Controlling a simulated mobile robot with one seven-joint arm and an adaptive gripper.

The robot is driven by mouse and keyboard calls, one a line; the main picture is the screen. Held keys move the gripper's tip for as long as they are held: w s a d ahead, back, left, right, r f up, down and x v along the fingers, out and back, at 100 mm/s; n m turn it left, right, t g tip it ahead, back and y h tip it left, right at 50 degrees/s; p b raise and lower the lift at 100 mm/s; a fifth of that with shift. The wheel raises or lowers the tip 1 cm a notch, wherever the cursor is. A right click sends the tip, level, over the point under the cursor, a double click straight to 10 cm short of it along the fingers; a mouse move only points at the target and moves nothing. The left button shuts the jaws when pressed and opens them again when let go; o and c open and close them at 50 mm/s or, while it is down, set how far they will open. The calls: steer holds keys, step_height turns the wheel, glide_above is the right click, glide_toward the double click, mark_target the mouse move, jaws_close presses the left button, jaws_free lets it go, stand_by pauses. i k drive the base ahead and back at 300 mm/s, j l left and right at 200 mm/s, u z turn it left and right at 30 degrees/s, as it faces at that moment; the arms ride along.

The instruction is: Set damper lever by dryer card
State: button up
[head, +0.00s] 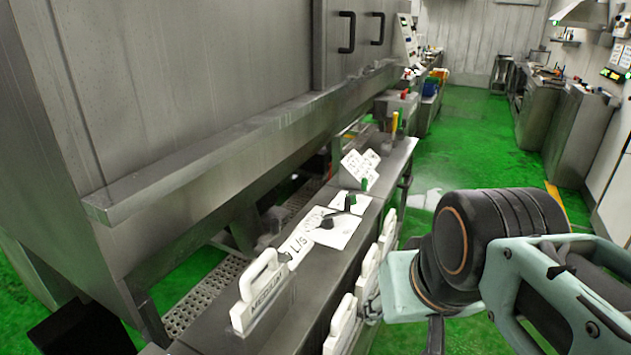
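A dark lever (347,204) with a green tip stands over a white plate (340,236) on the long steel bench. White cards (361,164) with dark print stand tilted farther along the bench; their text is too small to read. A white sheet marked "L/s" (297,246) lies nearer than the plate. My gripper (402,326) is at the lower right, beside the bench's front side and apart from the lever. Its fingers are mostly hidden or cut off by the frame's lower edge, so I cannot tell whether it is open.
A white handled block (262,292) with dark lettering stands on the near bench end. More white handled pieces (341,325) line the bench's front side. A large steel housing (200,90) with a protruding ledge (240,150) rises at left. The green floor (470,135) is open at right.

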mark_target(326, 223)
steer(key=l, duration=0.6)
steer(key=i+l, duration=0.1)
steer(key=l, duration=0.3)
steer(key=i+l, duration=0.15)
steer(key=l, duration=0.25)
steer(key=i+l, duration=0.6)
steer(key=i, duration=0.1)
